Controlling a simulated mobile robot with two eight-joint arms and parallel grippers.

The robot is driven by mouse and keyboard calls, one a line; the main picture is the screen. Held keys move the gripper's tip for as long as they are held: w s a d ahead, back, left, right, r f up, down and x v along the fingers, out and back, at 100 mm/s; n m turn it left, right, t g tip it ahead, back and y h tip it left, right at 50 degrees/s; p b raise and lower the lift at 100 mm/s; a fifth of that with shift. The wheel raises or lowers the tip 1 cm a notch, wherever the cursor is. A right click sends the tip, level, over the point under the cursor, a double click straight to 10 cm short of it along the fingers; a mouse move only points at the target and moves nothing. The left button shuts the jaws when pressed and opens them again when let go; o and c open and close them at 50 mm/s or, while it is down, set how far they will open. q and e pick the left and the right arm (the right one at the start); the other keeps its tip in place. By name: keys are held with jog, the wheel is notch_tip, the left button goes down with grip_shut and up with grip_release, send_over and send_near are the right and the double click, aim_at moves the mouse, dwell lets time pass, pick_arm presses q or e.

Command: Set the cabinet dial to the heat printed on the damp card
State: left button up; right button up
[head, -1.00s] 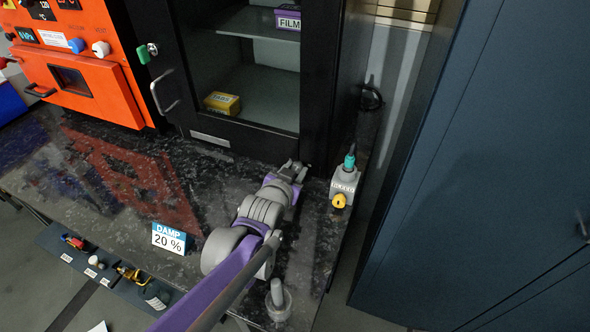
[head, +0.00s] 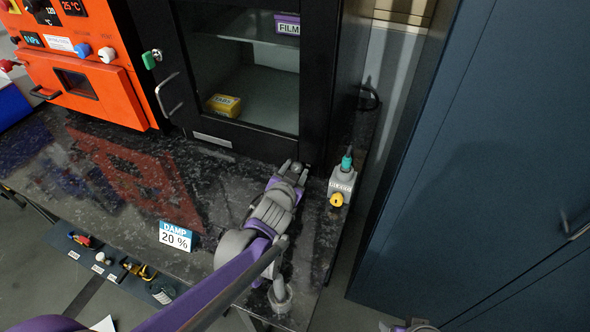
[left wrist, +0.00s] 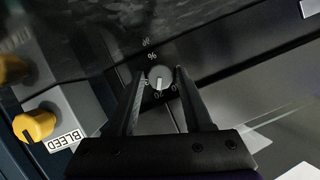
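The damp card (head: 175,236) stands on the dark bench top and reads "DAMP 20 %"; it shows a percentage, not a temperature. The cabinet (head: 237,75) is black with a glass door. Its dial (left wrist: 160,76) is a small round grey knob with a pale pointer line, low on the front. A "%" mark and small numbers surround it; the pointer points down in the left wrist view, beside a number I cannot read surely. My left gripper (left wrist: 160,80) is open, one finger on each side of the dial, with slim gaps. It also shows in the head view (head: 293,172).
The grey "BLEED" box (left wrist: 62,123) with a yellow knob (left wrist: 34,126) stands close beside the left gripper. An orange oven (head: 85,70) is at the left. A blue-grey locker (head: 480,150) fills the right. A yellow box (head: 223,104) is inside the cabinet.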

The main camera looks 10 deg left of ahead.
pick_arm(q)
jog(key=shift+o, duration=0.9)
jog(key=p+v, duration=0.3)
jog(key=v, duration=0.8)
jog(key=shift+w, duration=0.1)
jog(key=shift+r, duration=0.1)
